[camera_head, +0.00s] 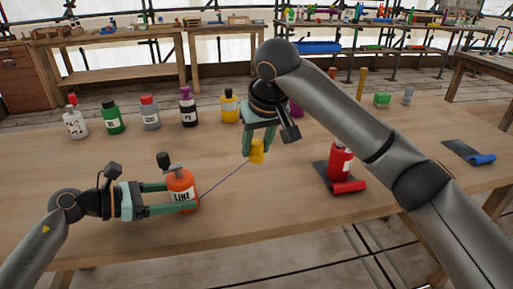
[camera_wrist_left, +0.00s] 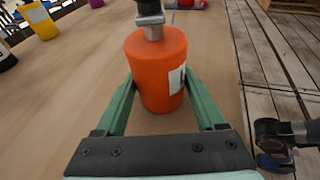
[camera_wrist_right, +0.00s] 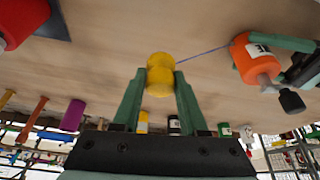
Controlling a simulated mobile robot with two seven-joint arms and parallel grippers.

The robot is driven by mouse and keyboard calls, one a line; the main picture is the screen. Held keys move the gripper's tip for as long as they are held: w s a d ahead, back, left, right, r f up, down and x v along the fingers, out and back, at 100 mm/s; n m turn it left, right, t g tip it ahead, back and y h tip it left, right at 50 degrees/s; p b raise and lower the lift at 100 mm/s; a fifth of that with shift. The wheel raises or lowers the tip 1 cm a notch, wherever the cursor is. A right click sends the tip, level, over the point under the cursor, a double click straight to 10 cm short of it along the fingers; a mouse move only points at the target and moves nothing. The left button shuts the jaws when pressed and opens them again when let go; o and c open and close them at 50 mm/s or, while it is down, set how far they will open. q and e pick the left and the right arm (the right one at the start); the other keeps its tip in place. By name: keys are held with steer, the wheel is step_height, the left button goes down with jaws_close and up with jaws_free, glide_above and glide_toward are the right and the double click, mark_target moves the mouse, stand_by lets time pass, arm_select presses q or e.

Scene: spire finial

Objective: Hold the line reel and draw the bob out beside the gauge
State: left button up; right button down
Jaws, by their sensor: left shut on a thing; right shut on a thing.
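The line reel (camera_head: 181,186) is an orange cylinder marked LINE with a dark knob on top. It stands upright on the table at the left. My left gripper (camera_head: 184,198) is shut around its sides, and the left wrist view shows the reel (camera_wrist_left: 158,75) between both fingers. The bob (camera_head: 257,153) is a small yellow waisted piece. My right gripper (camera_head: 258,146) is shut on it above the table, right of the reel; the right wrist view shows the bob (camera_wrist_right: 160,76) between the fingertips. A thin blue line (camera_head: 222,180) runs straight from reel to bob. I cannot tell which thing is the gauge.
Several bottles, including a green one (camera_head: 112,119) and a yellow one (camera_head: 229,108), stand along the back. A red bottle (camera_head: 341,160) stands on a dark mat at the right. A blue roll (camera_head: 481,159) lies further right. The front middle of the table is clear.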

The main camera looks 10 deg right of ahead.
steer(key=shift+f, duration=0.1)
steer(key=shift+f, duration=4.4)
steer(key=shift+d, duration=0.1)
steer(key=shift+s+d, duration=0.1)
steer(key=shift+d, duration=6.15)
steer(key=shift+a, duration=0.2)
steer(key=shift+a+f, duration=0.15)
steer(key=shift+a, duration=0.2)
steer(key=shift+a, duration=0.1)
steer(key=shift+f, duration=0.35)
